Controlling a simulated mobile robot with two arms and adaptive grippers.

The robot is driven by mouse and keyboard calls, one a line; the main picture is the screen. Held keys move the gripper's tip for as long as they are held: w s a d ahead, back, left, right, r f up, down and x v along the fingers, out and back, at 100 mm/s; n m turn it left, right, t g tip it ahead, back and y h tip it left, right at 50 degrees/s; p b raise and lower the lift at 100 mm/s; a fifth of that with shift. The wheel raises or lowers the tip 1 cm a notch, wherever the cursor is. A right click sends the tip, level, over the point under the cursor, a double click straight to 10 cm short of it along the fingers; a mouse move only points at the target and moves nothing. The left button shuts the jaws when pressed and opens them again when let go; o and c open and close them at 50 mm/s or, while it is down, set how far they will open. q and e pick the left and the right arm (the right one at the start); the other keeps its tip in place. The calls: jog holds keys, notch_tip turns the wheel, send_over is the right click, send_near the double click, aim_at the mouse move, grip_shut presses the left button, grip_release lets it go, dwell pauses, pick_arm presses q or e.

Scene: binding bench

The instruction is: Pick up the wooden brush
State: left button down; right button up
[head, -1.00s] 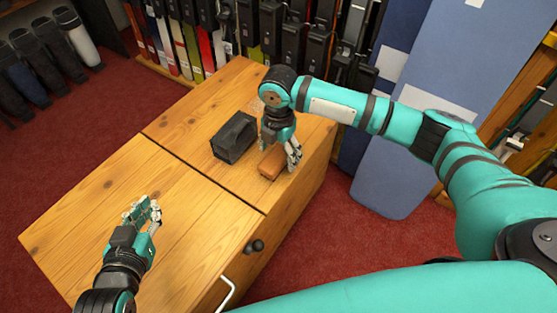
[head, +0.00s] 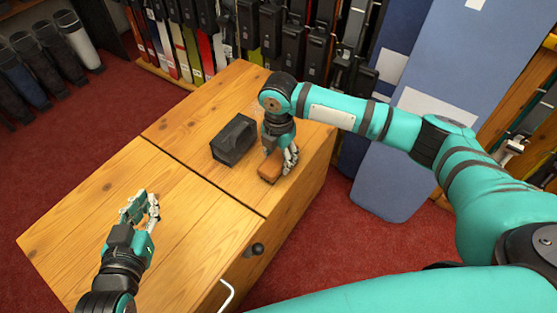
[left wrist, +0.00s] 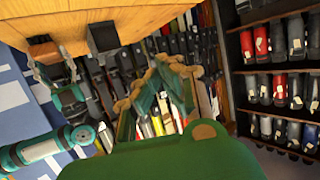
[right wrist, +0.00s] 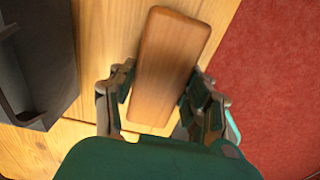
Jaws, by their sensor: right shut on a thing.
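The wooden brush (head: 269,169) is a brown, rounded block at the right part of the wooden bench top. In the right wrist view the brush (right wrist: 168,68) lies lengthwise between the two fingers. My right gripper (head: 284,160) is shut on it, with the fingers on its two sides. In the right wrist view this gripper (right wrist: 163,88) covers part of its near end. I cannot tell whether the brush touches the bench. My left gripper (head: 140,207) is open and empty above the left part of the bench; its spread fingers (left wrist: 160,88) show in the left wrist view.
A dark box (head: 233,139) stands just left of the brush; it also shows in the right wrist view (right wrist: 38,60). The wooden bench (head: 180,185) is otherwise clear. Blue panels (head: 400,150) and a packed rack stand behind. Red carpet (head: 90,140) surrounds the bench.

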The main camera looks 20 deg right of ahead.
aim_at(274, 166)
jog(key=shift+r, duration=0.1)
